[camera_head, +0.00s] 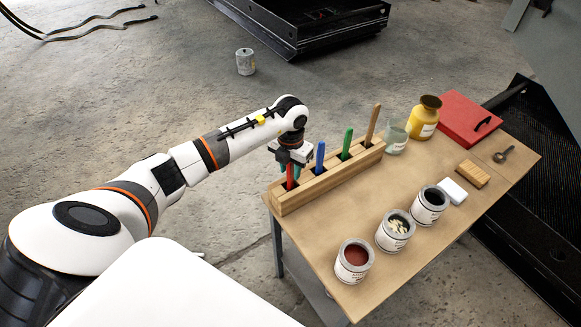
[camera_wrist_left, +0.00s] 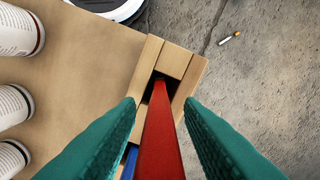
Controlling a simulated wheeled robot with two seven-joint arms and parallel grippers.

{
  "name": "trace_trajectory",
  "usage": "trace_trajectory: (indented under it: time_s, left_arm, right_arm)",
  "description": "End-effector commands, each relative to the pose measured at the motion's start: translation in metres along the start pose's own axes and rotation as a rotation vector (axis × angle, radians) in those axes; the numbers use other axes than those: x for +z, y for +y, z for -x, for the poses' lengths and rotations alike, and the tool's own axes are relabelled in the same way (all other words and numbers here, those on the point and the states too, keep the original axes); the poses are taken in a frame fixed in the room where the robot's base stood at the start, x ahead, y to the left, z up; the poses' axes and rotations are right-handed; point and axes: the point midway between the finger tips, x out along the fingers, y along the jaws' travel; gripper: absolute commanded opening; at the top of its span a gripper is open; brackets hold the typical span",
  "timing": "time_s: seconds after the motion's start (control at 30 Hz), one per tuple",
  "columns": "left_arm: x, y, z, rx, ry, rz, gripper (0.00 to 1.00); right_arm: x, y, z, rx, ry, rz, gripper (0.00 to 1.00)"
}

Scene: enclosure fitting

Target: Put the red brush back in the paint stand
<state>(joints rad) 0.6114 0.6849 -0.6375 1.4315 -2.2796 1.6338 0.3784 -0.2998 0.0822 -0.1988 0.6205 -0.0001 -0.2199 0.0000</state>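The wooden paint stand (camera_head: 330,187) stands along the left edge of the table. The red brush (camera_head: 290,177) is upright in its end slot nearest my left arm; blue, green and tan handles stand in the other slots. In the left wrist view, the red brush (camera_wrist_left: 160,145) runs down into the square slot of the stand (camera_wrist_left: 174,58). My left gripper (camera_head: 290,171) is directly over that end. Its teal fingers (camera_wrist_left: 160,100) are open around the red handle, with a visible gap on each side. The brush's lower end is hidden in the stand. My right gripper is out of view.
Three paint tins (camera_head: 395,231) stand along the table's front. A glass jar (camera_head: 396,139), a yellow bottle (camera_head: 424,118) and a red box (camera_head: 468,117) are at the back. A white block (camera_head: 452,191) and tan block (camera_head: 472,174) lie right. The table middle is clear.

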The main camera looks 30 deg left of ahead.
Motion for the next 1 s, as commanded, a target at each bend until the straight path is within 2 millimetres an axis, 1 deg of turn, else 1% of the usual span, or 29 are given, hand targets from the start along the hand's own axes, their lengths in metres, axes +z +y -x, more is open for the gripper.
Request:
trace_trajectory:
  time_s: [0.07, 0.17, 0.27, 0.5, 0.63, 0.7, 0.8, 1.0]
  left_arm:
    - [0.0, 0.0, 0.004, 0.0, 0.001, 0.0, 0.34]
    - [-0.001, -0.001, 0.013, -0.001, 0.003, 0.0, 0.34]
    - [-0.001, -0.001, 0.031, -0.001, 0.006, -0.001, 0.34]
    - [-0.001, 0.0, 0.083, -0.001, 0.006, -0.001, 0.34]
    - [-0.001, 0.0, 0.105, -0.001, 0.004, 0.0, 0.34]
    - [-0.001, 0.0, 0.113, 0.0, 0.003, 0.0, 0.34]
    - [0.0, 0.0, 0.12, -0.001, 0.001, 0.0, 0.34]
    - [0.0, 0.0, 0.123, 0.0, 0.0, 0.0, 0.34]
  right_arm:
    - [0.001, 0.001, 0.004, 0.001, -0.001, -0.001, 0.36]
    - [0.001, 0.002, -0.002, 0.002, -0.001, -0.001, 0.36]
    - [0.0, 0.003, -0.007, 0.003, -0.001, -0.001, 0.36]
    - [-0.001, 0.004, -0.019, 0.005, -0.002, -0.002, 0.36]
    - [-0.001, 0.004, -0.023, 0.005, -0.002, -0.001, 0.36]
    - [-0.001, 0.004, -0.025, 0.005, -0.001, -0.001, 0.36]
    - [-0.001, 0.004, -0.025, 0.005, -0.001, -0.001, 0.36]
    - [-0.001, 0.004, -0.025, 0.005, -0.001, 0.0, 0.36]
